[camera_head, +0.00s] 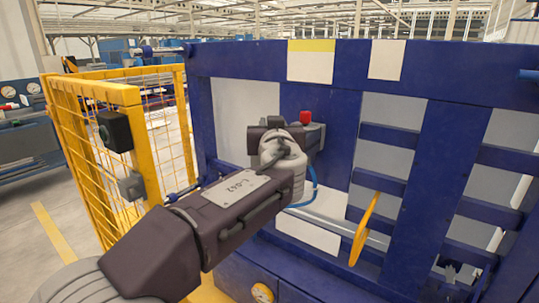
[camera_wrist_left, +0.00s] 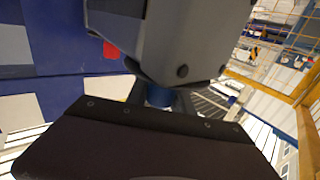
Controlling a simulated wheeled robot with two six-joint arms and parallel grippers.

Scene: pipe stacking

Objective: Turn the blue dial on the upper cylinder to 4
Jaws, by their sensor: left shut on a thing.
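In the left wrist view, the blue dial (camera_wrist_left: 158,94) shows as a small blue piece under a large grey body (camera_wrist_left: 165,38). My left gripper (camera_wrist_left: 160,100) is shut on the dial, with its dark fingers partly hidden behind its own housing. No number or mark on the dial can be read. In the head view, my left arm reaches in from the lower left to the blue frame, and its wrist hides the dial and the fingertips. My right gripper is not in view.
A grey box with a red button (camera_head: 305,118) sits right beside my left wrist on the blue frame (camera_head: 440,160). A blue hose (camera_head: 312,188) curves below it. A yellow wheel (camera_head: 365,230) stands lower right. A yellow mesh fence (camera_head: 90,140) stands on the left.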

